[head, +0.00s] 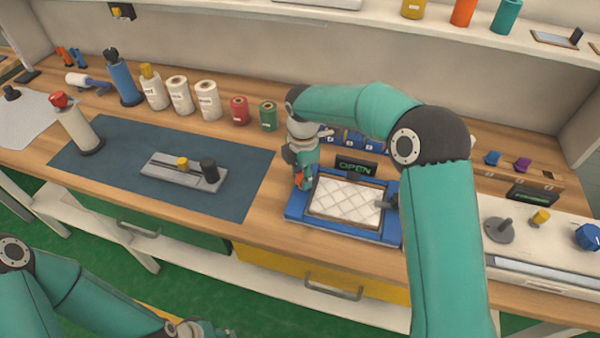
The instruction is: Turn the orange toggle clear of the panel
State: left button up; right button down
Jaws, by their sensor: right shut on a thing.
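A white quilted panel (346,198) lies in a blue frame (300,214) on the bench, right of centre. My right gripper (304,181) points down at the frame's upper left corner. It is shut on the orange toggle (299,178), of which only a small part shows beside the fingers. I cannot tell which way the toggle is turned. A grey catch (390,202) sits at the frame's right side. My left gripper (207,329) is low at the bottom edge, in front of the bench and away from the frame; its fingers are too cut off to read.
A sign reading OPEN (356,167) stands behind the frame. A dark blue mat (115,165) with a grey slide fixture (160,173) is to the left. Several bottles and rolls line the back, including a green roll (268,116). Knobs sit on a white unit (520,248) at right.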

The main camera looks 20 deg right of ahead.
jog(key=shift+w+d+r+n, duration=0.2)
jog(key=shift+w+r+n, duration=0.05)
jog(key=shift+n, duration=0.55)
jog(key=c, duration=0.8)
grip_release()
jog(key=shift+f, duration=0.1)
jog(key=shift+o, duration=0.2)
jog(key=shift+f, duration=0.1)
jog(key=shift+s, duration=0.1)
notch_tip(320, 180, up, 12)
